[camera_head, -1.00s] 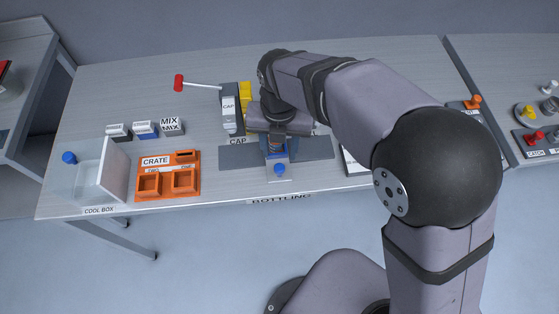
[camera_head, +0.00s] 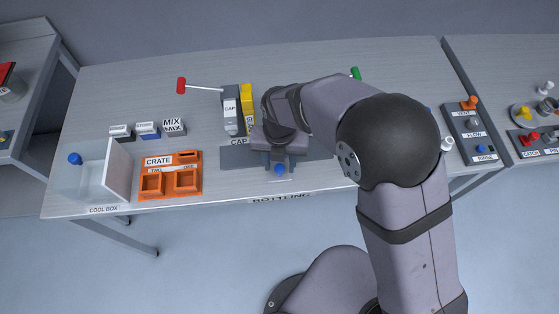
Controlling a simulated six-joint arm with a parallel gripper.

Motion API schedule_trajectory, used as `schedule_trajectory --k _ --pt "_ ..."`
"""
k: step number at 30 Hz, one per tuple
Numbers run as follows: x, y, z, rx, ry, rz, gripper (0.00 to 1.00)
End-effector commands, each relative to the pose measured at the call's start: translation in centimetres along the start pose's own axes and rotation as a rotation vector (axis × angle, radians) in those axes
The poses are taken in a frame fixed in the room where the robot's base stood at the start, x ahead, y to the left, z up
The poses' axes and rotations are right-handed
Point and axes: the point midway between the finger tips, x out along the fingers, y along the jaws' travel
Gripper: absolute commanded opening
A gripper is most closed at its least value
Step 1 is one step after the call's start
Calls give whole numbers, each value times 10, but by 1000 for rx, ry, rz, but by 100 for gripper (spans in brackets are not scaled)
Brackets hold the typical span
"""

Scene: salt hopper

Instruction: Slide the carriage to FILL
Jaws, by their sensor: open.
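The carriage (camera_head: 281,176) with a blue knob (camera_head: 280,168) at its front sits on a dark grey track (camera_head: 235,157) at the bench's front. The CAP label (camera_head: 239,142) stands at the track's left part, left of the carriage. My gripper (camera_head: 281,160) is over the carriage, just behind the blue knob, pointing down. It is open. My wrist hides its fingertips and the back of the carriage, so I cannot tell whether they touch. No FILL label is readable; my arm covers the area to the right.
Left of the track are an orange crate (camera_head: 170,190) and a clear cool box (camera_head: 95,188). Behind the track stand a white and grey CAP unit (camera_head: 230,110) and a lever with a red end (camera_head: 181,86). A VENT and FLOW switch panel (camera_head: 470,130) is at the right.

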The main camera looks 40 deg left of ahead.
Motion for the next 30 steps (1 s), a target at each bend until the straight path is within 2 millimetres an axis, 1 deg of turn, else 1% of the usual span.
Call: schedule_trajectory --k 2,3,5,6,7,11,14,17,21,24,27,30 --pt "0 0 0 0 0 0 42" --pt "0 0 0 0 0 0 32" --pt "0 0 0 0 0 0 18" --pt "0 0 0 0 0 0 8" --pt "0 0 0 0 0 0 1" --pt "0 0 0 0 1 0 0" --pt "0 -7 2 3 1 -1 0" --pt "0 -26 6 7 2 -1 0" --pt "0 -64 15 8 0 -1 0" --pt "-1 -88 21 7 0 0 0" --pt "-1 -104 25 6 0 0 0" --pt "-1 -111 26 2 -1 0 0"
